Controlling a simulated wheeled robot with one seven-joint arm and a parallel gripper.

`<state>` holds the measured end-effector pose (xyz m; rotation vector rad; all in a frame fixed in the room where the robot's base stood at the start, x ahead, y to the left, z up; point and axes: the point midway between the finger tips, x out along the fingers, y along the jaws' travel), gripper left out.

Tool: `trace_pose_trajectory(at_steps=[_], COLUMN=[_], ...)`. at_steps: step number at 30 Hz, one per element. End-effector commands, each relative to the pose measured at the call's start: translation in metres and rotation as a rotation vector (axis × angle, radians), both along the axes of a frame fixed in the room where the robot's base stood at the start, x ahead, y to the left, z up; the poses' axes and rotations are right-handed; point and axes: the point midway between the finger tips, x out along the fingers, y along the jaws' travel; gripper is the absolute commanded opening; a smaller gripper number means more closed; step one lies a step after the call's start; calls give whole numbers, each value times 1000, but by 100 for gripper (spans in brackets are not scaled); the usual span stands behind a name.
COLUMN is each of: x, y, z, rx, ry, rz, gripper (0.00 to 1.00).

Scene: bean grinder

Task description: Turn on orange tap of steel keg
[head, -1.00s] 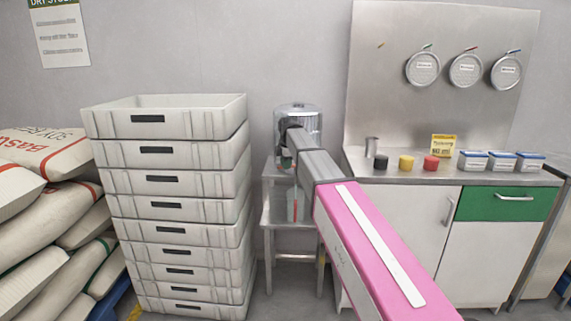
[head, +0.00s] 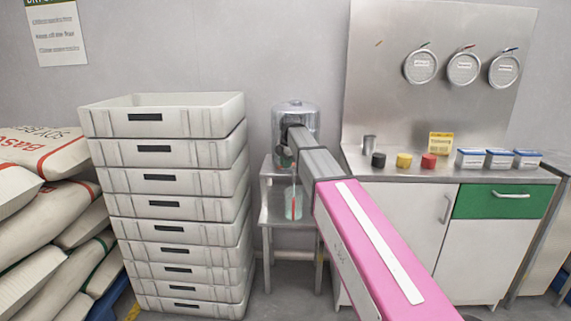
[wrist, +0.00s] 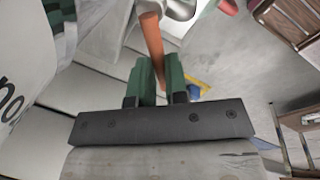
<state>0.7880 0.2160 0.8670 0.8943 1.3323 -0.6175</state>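The steel keg (head: 297,106) stands on a small metal stand beyond my arm in the head view. My arm covers its lower front and its tap there. In the wrist view the orange tap (wrist: 151,40) runs down from the top as a long lever. My gripper (wrist: 159,75) has two green fingers, close together, one on each side of the lever's end. The lever fills the narrow gap between them, and the fingers look shut on it. In the head view the gripper is mostly hidden behind my arm.
A tall stack of white crates (head: 165,153) stands left of the stand (head: 270,212). To the right is a counter (head: 390,175) with black, yellow and red lidded items and several small boxes. White sacks (head: 45,205) are piled at far left.

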Motion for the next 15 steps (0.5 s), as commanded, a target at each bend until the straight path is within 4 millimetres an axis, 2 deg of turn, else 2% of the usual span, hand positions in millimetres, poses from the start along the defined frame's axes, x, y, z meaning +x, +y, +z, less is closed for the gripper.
trace_pose_trajectory(at_steps=[1,2,3,11,15], x=[0,0,0,0,-1], y=[0,0,0,0,-1], z=[0,0,0,1,9], rx=[0,0,0,0,0], ry=[0,0,0,0,-1], rz=[0,0,-1,-1,-1], gripper=[27,37,40,40,40])
